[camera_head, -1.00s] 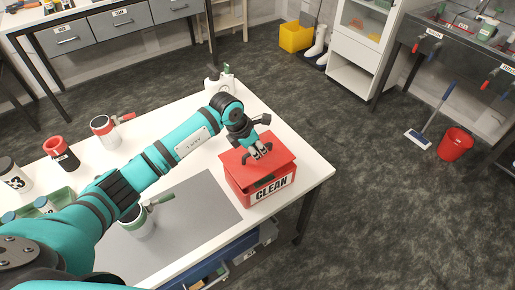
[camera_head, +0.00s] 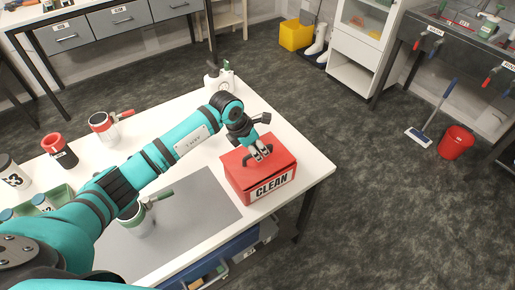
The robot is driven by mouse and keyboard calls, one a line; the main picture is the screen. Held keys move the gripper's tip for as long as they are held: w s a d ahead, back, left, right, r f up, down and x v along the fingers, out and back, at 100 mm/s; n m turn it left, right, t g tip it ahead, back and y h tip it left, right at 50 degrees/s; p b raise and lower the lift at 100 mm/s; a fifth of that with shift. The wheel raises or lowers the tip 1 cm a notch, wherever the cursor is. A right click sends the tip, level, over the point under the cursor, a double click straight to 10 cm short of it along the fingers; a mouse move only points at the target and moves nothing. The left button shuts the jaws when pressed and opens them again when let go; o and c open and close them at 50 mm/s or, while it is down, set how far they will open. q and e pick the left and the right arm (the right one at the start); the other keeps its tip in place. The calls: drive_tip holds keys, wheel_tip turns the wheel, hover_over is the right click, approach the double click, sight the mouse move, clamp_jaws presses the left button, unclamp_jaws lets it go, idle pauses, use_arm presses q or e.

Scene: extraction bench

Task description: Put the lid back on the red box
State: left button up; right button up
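The red box (camera_head: 237,187) with a white CLEAN label stands near the front right corner of the white table. Its red lid (camera_head: 283,158) lies on top, level and looking flush with the rim. My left gripper (camera_head: 258,154) points down at the middle of the lid and is shut on its dark handle. The gripper partly hides the handle. My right gripper is not in view.
A grey mat (camera_head: 205,210) lies left of the box, with a green-handled container (camera_head: 142,222) on it. A white bottle (camera_head: 219,80) stands behind the box. The table's right edge is close to the box.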

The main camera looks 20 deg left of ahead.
use_arm(q)
drive_tip(key=shift+r+p, duration=0.3)
drive_tip(key=shift+r, duration=0.15)
drive_tip(key=shift+r+p, duration=0.5)
drive_tip(key=shift+p, duration=0.05)
drive_tip(key=shift+s+a+r+b, duration=0.2)
drive_tip(key=shift+a+r+b, duration=0.25)
drive_tip(key=shift+b, duration=0.35)
drive_tip(key=b+v, duration=0.2)
drive_tip(key=v, duration=0.8)
drive_tip(key=shift+d, duration=0.25)
drive_tip(key=shift+s, duration=0.1)
